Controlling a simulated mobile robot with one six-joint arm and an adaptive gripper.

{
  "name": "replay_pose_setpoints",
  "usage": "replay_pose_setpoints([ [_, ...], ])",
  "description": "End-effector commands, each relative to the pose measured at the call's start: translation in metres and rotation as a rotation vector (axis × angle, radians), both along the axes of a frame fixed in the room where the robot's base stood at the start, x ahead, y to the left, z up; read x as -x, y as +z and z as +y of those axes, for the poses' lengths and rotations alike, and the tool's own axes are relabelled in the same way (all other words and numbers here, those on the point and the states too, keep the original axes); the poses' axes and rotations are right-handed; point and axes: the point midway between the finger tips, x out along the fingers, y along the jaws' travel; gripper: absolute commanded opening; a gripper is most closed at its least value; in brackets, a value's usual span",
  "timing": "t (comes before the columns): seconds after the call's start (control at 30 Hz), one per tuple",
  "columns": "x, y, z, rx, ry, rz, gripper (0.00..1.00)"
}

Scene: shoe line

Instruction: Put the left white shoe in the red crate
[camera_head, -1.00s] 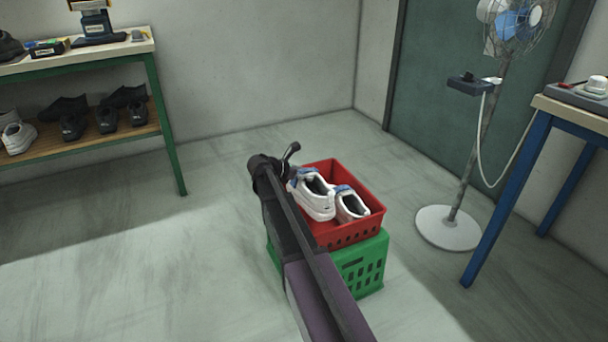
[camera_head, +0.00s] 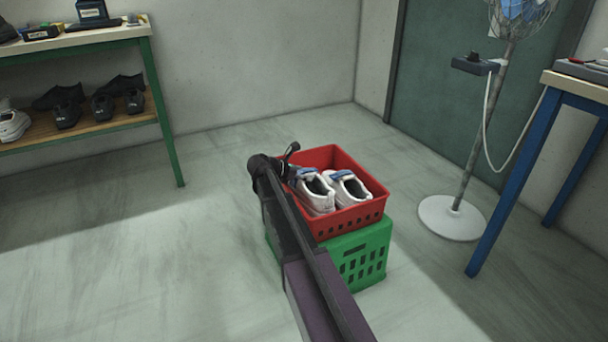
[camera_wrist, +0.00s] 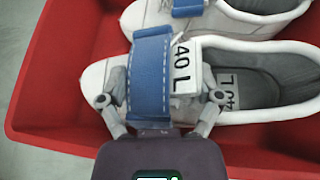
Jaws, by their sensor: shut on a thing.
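The left white shoe (camera_head: 317,197) has a blue strap (camera_wrist: 150,75) and a tag reading 40 L (camera_wrist: 186,64). My gripper (camera_wrist: 163,100) is shut on it at the strap, one finger on each side. In the head view my gripper (camera_head: 289,167) is partly hidden by my arm. The shoe sits within the walls of the red crate (camera_head: 364,214); whether its sole touches the crate floor is hidden. A second white shoe (camera_head: 352,188) lies beside it to the right, and shows at the top of the wrist view (camera_wrist: 245,22).
The red crate stands on a green crate (camera_head: 366,262) on the floor. A standing fan (camera_head: 453,216) and a blue-legged table (camera_head: 512,185) are to the right. A green-framed shelf (camera_head: 165,135) with shoes is at the left. Floor around the crates is clear.

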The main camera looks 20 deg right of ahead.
Motion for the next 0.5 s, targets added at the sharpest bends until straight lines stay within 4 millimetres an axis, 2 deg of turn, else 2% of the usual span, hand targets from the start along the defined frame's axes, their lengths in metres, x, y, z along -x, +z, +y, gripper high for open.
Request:
replay_pose_setpoints([
  [0.03,0.000,-0.007,0.000,0.001,0.000,0.001,0.22],
  [0.2,0.000,-0.015,0.000,0.001,0.000,0.001,0.22],
  [0.5,0.000,-0.021,0.000,0.000,0.000,0.000,0.22],
])
